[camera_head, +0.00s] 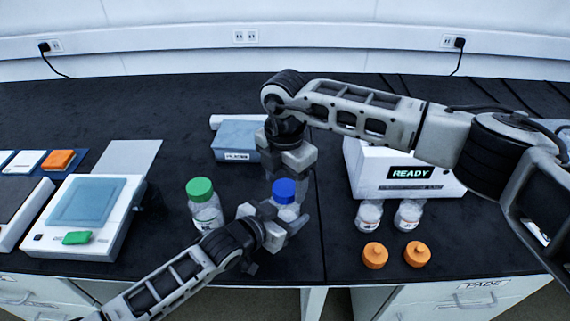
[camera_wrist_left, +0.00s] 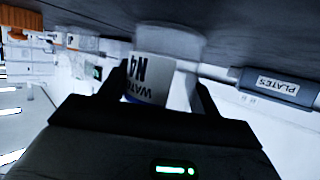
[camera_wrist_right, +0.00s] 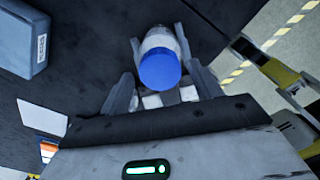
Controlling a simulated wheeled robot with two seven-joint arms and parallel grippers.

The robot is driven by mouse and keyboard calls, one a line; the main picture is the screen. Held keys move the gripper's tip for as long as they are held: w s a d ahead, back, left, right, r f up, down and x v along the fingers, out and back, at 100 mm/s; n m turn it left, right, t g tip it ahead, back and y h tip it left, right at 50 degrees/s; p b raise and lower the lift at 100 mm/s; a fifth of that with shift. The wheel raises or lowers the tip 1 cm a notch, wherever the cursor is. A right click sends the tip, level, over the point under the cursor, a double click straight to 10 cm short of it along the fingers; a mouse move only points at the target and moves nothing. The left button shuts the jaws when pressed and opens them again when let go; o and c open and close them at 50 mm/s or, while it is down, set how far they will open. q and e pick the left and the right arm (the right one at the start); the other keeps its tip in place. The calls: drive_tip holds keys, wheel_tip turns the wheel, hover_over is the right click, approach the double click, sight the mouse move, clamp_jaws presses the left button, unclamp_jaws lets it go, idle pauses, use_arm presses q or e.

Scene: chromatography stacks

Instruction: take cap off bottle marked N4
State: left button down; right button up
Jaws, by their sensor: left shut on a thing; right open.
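The bottle marked N4 (camera_wrist_left: 152,80) stands on the black bench with a blue cap (camera_head: 284,191) on it. Its label reads WATER N4 in the left wrist view. My left gripper (camera_head: 272,217) is shut on the bottle's body from the left front. My right gripper (camera_head: 288,178) is open above the bottle and points down at it. In the right wrist view the blue cap (camera_wrist_right: 160,70) lies between the two open fingers, with visible room beside it. Whether a finger touches the cap cannot be told.
A green-capped bottle (camera_head: 204,206) stands just left of N4. A grey-blue PLATES box (camera_head: 237,141) lies behind. At right are a white READY instrument (camera_head: 376,172), two uncapped bottles (camera_head: 408,214) and two orange caps (camera_head: 375,255). A balance-like device (camera_head: 84,215) is at left.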

drive_tip(key=shift+f, duration=0.7)
drive_tip(key=c, duration=1)
drive_tip(key=n, duration=0.5)
drive_tip(key=shift+n, duration=0.3)
drive_tip(key=n, duration=0.4)
drive_tip(key=shift+n, duration=0.3)
drive_tip(key=o, duration=1.1)
